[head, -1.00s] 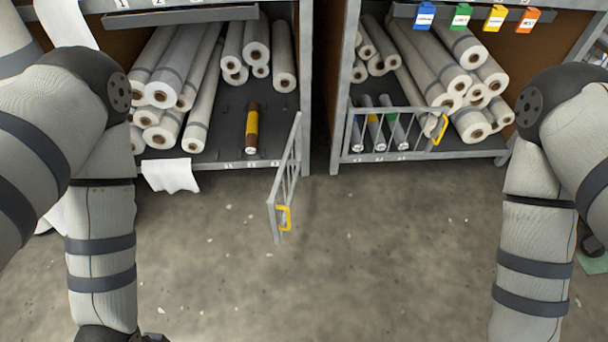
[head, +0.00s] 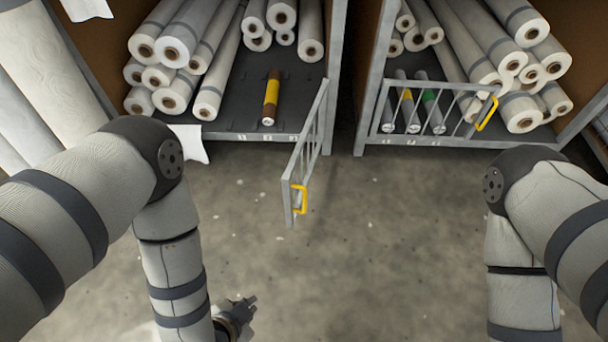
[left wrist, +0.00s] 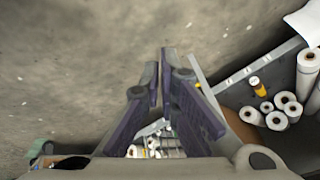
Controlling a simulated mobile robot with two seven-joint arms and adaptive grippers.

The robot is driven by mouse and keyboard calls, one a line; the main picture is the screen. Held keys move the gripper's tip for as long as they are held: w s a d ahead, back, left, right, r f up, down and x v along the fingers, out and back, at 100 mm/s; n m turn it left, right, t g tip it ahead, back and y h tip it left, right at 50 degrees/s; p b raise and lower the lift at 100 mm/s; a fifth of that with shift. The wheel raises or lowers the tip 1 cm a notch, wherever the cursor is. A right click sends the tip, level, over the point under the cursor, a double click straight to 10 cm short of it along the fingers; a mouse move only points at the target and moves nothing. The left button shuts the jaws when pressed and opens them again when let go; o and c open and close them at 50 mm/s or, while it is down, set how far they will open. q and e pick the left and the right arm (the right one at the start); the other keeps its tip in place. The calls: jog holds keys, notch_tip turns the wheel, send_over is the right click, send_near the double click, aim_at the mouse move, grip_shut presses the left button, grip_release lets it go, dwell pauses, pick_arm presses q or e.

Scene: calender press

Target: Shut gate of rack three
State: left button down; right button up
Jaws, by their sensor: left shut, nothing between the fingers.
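An open barred gate (head: 307,140) with a yellow handle (head: 299,199) hangs from the right post of the left rack (head: 336,70). It sticks out toward me over the floor. I cannot read a rack number there. My left gripper (head: 249,304) is low in the head view, below and left of the handle, apart from the gate. It is shut and empty; its fingers (left wrist: 161,70) fill the middle of the left wrist view. My right gripper is out of the head view.
The right rack's gate (head: 440,108) stands across its front, before several short rolls. A brown and yellow roll (head: 270,98) lies on the left rack's shelf beside several white rolls (head: 172,50). A white sheet (head: 190,143) hangs over the shelf edge. The middle floor is clear.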

pick_arm(q)
jog(key=w+d+f+m+t+b, duration=0.25)
jog(key=w+d+t+b, duration=0.2)
jog(key=w, duration=0.35)
jog(key=w+d+f+m+t+b, duration=0.2)
jog(key=w+d+m+t+b, duration=0.15)
jog(key=w+d, duration=0.3)
jog(key=w+d+r+m+t+y+b, duration=0.1)
jog(key=w+d+r+m+t+b, duration=0.3)
jog(key=w, duration=0.3)
jog(key=w+a+r+n+b, duration=0.1)
jog(key=w+a+b, duration=0.2)
jog(key=w, duration=0.8)
jog(key=shift+a+r+t, duration=0.15)
jog(key=shift+a+t, duration=0.25)
jog(key=shift+a, duration=0.4)
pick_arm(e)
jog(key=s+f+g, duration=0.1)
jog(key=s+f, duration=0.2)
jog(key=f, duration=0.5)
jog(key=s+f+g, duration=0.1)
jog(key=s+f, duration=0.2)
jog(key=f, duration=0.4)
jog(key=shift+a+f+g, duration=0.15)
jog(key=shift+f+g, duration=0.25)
pick_arm(q)
jog(key=shift+w, duration=0.1)
